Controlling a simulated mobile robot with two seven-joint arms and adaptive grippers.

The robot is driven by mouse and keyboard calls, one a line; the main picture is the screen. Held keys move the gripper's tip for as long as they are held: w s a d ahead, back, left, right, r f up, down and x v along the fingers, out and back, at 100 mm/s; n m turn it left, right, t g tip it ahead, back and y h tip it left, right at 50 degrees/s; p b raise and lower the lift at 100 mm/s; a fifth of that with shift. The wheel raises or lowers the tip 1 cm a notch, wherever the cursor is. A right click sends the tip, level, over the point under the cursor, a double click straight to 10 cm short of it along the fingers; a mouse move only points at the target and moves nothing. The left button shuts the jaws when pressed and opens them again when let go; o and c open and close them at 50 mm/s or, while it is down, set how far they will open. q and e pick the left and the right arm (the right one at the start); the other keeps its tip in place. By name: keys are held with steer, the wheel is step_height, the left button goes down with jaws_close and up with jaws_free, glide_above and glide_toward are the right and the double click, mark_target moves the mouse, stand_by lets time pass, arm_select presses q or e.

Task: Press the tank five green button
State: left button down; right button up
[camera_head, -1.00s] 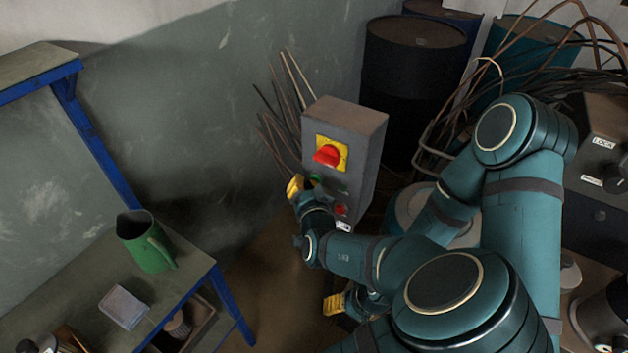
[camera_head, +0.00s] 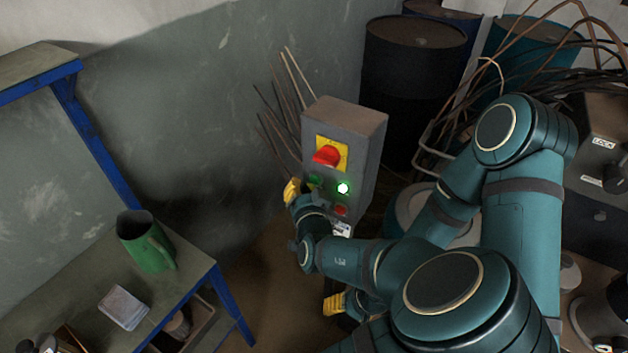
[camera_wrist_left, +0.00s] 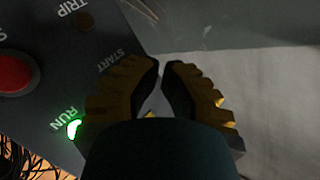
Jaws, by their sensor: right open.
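A grey control box (camera_head: 350,130) stands upright, with a red switch on a yellow plate. Its small green button (camera_head: 315,180) is at the lower left of its face, and a lit green lamp (camera_head: 343,188) glows beside it. My left gripper (camera_head: 292,190) is just in front of the box's lower left. In the left wrist view, my left gripper (camera_wrist_left: 161,68) has its tips together, with nothing between them, beside the "START" label (camera_wrist_left: 114,62). The lit lamp (camera_wrist_left: 73,129) is beside "RUN". No tank number is readable. My right gripper (camera_head: 335,303) is lower, apart from the box.
A red button (camera_head: 341,210) is low on the box. Dark barrels (camera_head: 415,60) and thin rods stand behind it. A bench (camera_head: 190,268) with a green jug (camera_head: 147,242) is at the left. Floor shows between bench and box.

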arm_select(q)
steer(key=shift+s+a, duration=0.1)
steer(key=s+a, duration=0.1)
steer(key=s, duration=0.1)
steer(key=s+a, duration=0.2)
stand_by(0.7)
stand_by(0.6)
steer(key=s+a+f+n+g, duration=0.1)
steer(key=s+a+f+g, duration=0.2)
steer(key=f, duration=0.4)
steer(key=s+a+f+n+g, duration=0.15)
steer(key=a+f+g, duration=0.25)
steer(key=f, duration=0.4)
steer(key=s+f+n+g+h, duration=0.4)
steer(key=s+f+g+h, duration=0.2)
steer(key=s, duration=0.6)
steer(key=shift+a+n+g, duration=0.35)
steer(key=shift+g, duration=0.45)
